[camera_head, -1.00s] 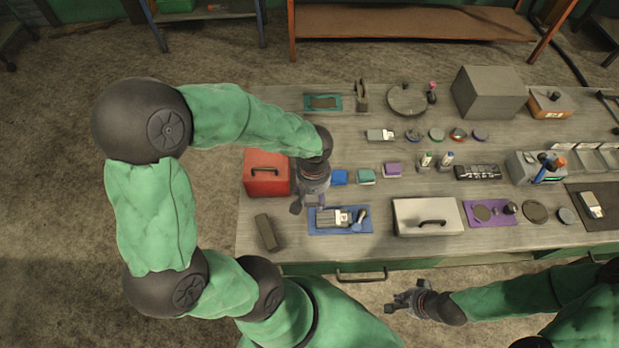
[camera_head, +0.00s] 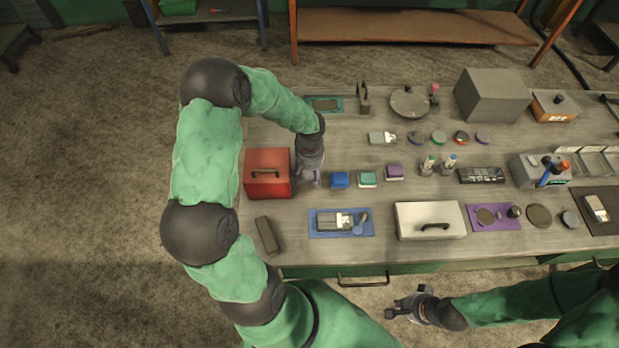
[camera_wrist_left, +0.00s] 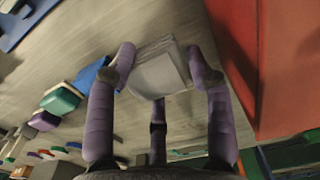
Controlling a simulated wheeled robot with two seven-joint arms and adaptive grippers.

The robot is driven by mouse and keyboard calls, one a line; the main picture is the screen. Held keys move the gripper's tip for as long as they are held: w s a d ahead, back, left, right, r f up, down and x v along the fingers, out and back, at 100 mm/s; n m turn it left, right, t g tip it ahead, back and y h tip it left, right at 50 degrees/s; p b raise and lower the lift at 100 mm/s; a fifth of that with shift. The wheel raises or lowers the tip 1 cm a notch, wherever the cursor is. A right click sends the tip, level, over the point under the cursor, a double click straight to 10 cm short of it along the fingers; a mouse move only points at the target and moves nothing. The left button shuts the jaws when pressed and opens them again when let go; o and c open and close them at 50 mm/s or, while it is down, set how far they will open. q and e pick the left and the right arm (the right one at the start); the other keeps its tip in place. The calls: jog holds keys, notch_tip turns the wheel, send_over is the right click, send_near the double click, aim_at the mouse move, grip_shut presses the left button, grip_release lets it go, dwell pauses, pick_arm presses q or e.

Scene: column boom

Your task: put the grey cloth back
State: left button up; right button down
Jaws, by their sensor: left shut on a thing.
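The grey cloth (camera_wrist_left: 160,68) shows in the left wrist view as a pale, folded, layered pad between my fingertips. My left gripper (camera_wrist_left: 160,75) is shut on it, with the tabletop below. In the head view my left gripper (camera_head: 310,180) is low over the table, just right of the red box (camera_head: 267,174) and left of the blue block (camera_head: 339,180). The cloth is hidden there by the gripper and arm. Whether it touches the table is unclear. My right gripper (camera_head: 402,308) is off the table's front edge, empty, with its fingers apart.
A blue mat (camera_head: 317,231) with a grey device lies in front. A dark bar (camera_head: 266,235) lies at the front left, and a cream box (camera_head: 430,220) to the right. A teal tray (camera_head: 336,104) is at the back. Bare tabletop shows between the gripper and the blue mat.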

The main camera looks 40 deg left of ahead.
aim_at(310, 177)
pick_arm(q)
jog(key=shift+w+a+f, duration=0.1)
jog(key=shift+a+f, duration=0.05)
jog(key=shift+f, duration=0.15)
jog(key=shift+w+f+b, duration=0.1)
jog(key=shift+f+b, duration=0.2)
jog(key=shift+f, duration=1.2)
jog(key=shift+f, duration=0.1)
jog(key=shift+f, duration=0.15)
jog(key=o, duration=1)
jog(key=shift+r, duration=0.2)
jog(key=shift+r, duration=0.3)
notch_tip(310, 177, up, 12)
jog(key=shift+f+p, duration=0.25)
jog(key=shift+p, duration=0.7)
